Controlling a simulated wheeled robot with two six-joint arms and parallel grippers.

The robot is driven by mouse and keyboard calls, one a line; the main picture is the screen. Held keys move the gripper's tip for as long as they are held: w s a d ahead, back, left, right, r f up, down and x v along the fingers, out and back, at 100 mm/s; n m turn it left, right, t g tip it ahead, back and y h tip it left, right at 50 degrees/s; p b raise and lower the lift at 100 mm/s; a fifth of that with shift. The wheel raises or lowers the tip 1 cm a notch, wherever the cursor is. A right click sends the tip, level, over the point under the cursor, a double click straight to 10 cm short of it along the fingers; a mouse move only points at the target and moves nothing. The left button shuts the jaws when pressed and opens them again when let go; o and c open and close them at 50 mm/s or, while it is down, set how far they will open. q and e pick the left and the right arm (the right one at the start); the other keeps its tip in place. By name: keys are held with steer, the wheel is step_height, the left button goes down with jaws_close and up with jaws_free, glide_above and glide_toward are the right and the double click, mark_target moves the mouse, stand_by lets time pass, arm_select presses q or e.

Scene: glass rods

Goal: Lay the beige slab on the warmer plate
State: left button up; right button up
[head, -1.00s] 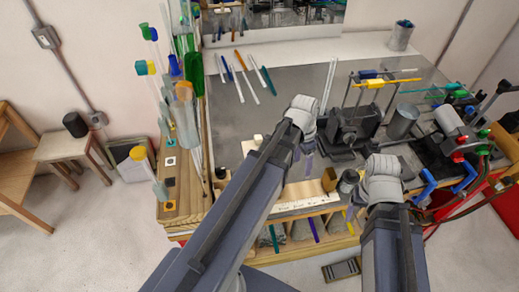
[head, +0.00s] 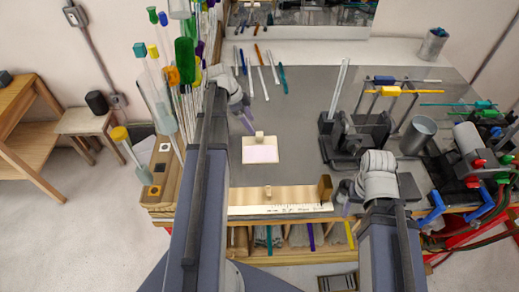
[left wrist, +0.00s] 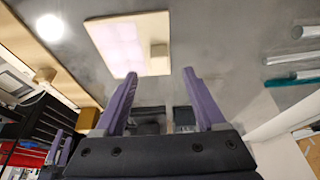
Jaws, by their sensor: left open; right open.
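A beige slab (head: 248,158) with a pale pink middle and a small block on its far edge lies flat on the grey bench top. It also shows in the left wrist view (left wrist: 97,32), beyond my fingertips. My left gripper (head: 246,124) is open and empty, above the bench to the far left of the slab; its purple fingers show apart in the left wrist view (left wrist: 158,74). My right gripper (head: 345,198) is open near the bench's front edge, right of a wooden block. I cannot tell for certain which surface is the warmer plate.
A light wooden strip (head: 290,194) with a ruler edge and a wooden block (head: 325,187) lie along the front. Glass rods (head: 262,80) lie at the back left. Upright rods crowd the left. A black stand (head: 350,150) and a metal cup (head: 418,134) stand right.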

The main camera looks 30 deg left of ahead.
mark_target(259, 134)
arm_select(q)
steer(key=shift+b+x, duration=0.4)
steer(key=shift+x, duration=0.45)
steer(key=shift+r, duration=0.1)
steer(key=b+x, duration=0.4)
steer(key=x, duration=0.1)
steer(key=shift+d+b, duration=0.15)
steer(key=shift+b, duration=0.2)
steer(key=shift+c, duration=0.2)
jaws_close()
